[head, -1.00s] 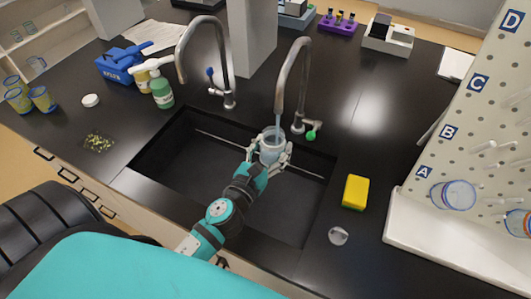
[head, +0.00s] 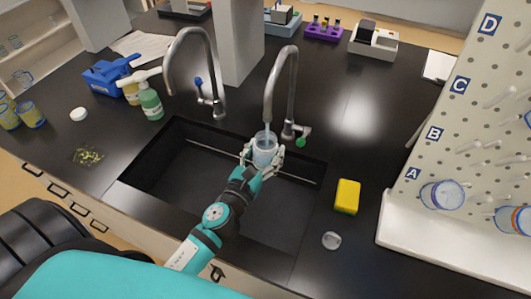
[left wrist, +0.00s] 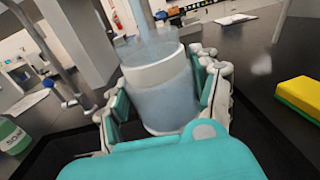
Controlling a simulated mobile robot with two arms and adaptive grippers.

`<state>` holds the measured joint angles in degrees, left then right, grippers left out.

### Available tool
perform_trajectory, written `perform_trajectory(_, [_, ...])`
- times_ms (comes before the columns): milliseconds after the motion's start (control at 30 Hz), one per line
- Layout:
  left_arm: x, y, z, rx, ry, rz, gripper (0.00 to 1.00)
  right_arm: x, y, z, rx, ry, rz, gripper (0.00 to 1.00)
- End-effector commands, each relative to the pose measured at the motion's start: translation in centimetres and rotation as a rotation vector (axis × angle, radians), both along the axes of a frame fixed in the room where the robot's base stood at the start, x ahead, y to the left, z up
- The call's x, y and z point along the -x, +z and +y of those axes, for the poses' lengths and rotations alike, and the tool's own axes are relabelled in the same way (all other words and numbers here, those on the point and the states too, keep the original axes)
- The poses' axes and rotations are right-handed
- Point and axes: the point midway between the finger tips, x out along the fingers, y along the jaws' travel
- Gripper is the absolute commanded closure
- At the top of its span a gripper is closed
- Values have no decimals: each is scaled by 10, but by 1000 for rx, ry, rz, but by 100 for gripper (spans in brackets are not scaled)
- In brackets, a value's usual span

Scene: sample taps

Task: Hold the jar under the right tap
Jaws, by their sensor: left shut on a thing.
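The jar (head: 265,152) is a clear, bluish vessel, upright over the sink. My left gripper (head: 263,157) is shut around its sides. The right tap (head: 289,75) has a curved metal spout whose end is just above the jar's mouth. A pale stream runs from the spout down into the jar; it also shows in the left wrist view (left wrist: 146,18). In that view the jar (left wrist: 160,100) looks bluish below a paler band, with my left gripper's fingers (left wrist: 158,92) on both sides. The tap's green handle (head: 301,141) is at its base. My right gripper is not visible.
The dark sink (head: 190,172) lies below the jar. The left tap (head: 214,75) with a blue handle stands to its left. A yellow sponge (head: 347,196) and a small clear disc (head: 331,240) lie right of the sink. A pegboard rack (head: 455,150) stands at the far right.

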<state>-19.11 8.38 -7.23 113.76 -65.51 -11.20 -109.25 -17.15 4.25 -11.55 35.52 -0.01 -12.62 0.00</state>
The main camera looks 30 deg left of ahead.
Motion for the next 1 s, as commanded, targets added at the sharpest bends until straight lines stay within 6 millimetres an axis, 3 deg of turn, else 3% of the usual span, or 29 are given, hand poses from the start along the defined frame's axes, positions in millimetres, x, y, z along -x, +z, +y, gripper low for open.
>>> perform_trajectory(333, [4, -1, 0, 0, 0, 0, 68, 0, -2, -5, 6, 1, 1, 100])
perform_trajectory(700, [58, -3, -4, -1, 0, 1, 68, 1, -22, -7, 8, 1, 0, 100])
perform_trajectory(1000, [74, 3, -4, 0, 0, 0, 68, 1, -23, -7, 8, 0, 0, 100])
